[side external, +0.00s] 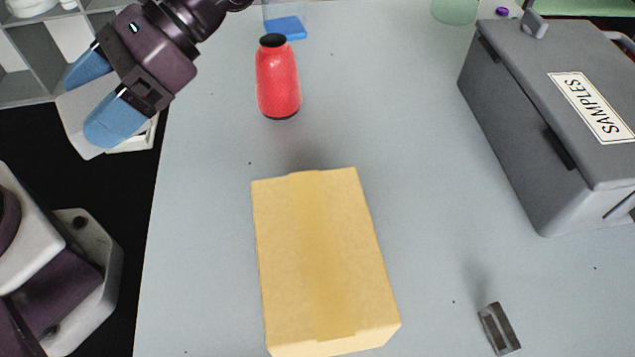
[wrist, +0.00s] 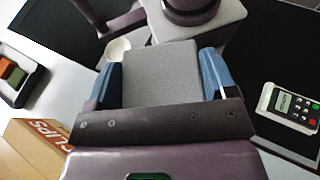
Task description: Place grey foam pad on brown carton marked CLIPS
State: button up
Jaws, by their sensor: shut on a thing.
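The grey foam pad (wrist: 160,75) is a flat square held between the two blue fingers of my gripper (wrist: 162,82) in the wrist view. In the side view my gripper (side external: 98,95) is at the upper left, shut on the pad (side external: 78,115), which hangs tilted beyond the counter's left edge. The brown carton (side external: 318,255) stands at the lower middle of the counter, well apart from the pad; its top is bare. In the wrist view the carton (wrist: 22,135) is at the lower left, with CLIPS on an orange band, partly hidden by my gripper.
A red bottle (side external: 278,85) stands behind the carton. A grey case marked SAMPLES (side external: 520,75) is at the right, and a small metal clip (side external: 499,329) lies at the lower right. A card reader (wrist: 290,107) shows in the wrist view.

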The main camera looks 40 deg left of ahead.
jog(key=s+d+r+n+t+h, duration=0.3)
jog(key=s+d+r+n+h, duration=0.1)
jog(key=d+r+n+h, duration=0.8)
jog(key=h, duration=0.1)
send_over(318, 246)
jog(key=shift+t, duration=0.3)
jog(key=f, duration=0.9)
jog(key=shift+s+a+f, duration=0.2)
jog(key=shift+s+a, duration=0.05)
jog(key=shift+a, duration=0.1)
jog(key=shift+w+d+f, duration=0.2)
jog(key=shift+d+f, duration=0.1)
jog(key=shift+f, duration=1.75)
jog(key=shift+f, duration=0.1)
